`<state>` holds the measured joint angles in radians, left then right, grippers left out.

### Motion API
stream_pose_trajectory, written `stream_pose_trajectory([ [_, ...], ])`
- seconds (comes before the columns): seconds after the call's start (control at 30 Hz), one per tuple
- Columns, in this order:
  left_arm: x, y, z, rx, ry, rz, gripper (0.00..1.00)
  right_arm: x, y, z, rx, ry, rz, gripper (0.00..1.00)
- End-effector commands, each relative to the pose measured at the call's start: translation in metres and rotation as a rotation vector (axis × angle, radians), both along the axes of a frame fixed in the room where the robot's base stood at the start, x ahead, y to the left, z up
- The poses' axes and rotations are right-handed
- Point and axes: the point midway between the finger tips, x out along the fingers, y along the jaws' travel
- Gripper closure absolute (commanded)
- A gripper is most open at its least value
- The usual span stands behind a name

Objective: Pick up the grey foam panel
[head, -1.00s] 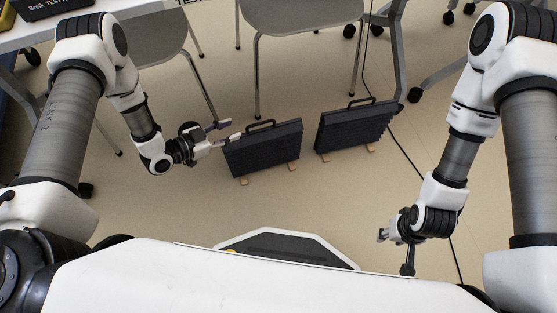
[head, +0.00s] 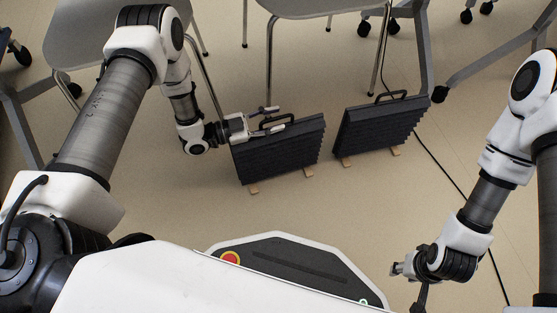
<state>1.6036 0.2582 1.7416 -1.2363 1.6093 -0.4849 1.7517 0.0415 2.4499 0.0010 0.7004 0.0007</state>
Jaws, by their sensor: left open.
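A dark grey foam panel (head: 280,151) with ridged faces and a black top handle (head: 268,125) stands upright on small wooden feet in the middle of the head view. A second, similar panel (head: 378,128) stands to its right. My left gripper (head: 279,119) is open at the top of the left panel, with its fingers on either side of the handle as seen from above. I cannot tell whether they touch it. My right gripper (head: 402,274) is low at the right, far from both panels, and its fingers are too unclear to read.
Grey chairs (head: 300,8) with metal legs stand behind the panels. A black cable (head: 455,180) runs along the floor at the right. The beige floor (head: 300,210) in front of the panels is clear up to my base.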

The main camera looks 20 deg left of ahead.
Motion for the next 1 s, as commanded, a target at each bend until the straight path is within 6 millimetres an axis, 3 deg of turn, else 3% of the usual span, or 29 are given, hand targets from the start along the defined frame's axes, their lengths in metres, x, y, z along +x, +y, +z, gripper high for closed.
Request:
stream_pose_trajectory([
  [0.07, 0.0, 0.0, 0.001, 0.0, 0.0, 0.0, 0.59, 0.0, 0.0, 0.001, 0.0, 0.0, 0.0, 0.6],
  [0.2, 0.0, 0.0, 0.001, -0.001, 0.001, 0.0, 1.0, 0.0, 0.0, 0.001, 0.0, 0.0, 0.0, 0.6],
  [0.67, 0.0, 0.0, 0.003, 0.0, 0.001, -0.001, 1.0, 0.0, 0.0, 0.003, 0.0, 0.0, 0.0, 0.6],
  [1.0, 0.0, 0.0, 0.027, -0.001, 0.0, 0.0, 1.0, -0.001, 0.0, 0.021, 0.0, 0.002, 0.003, 0.6],
])
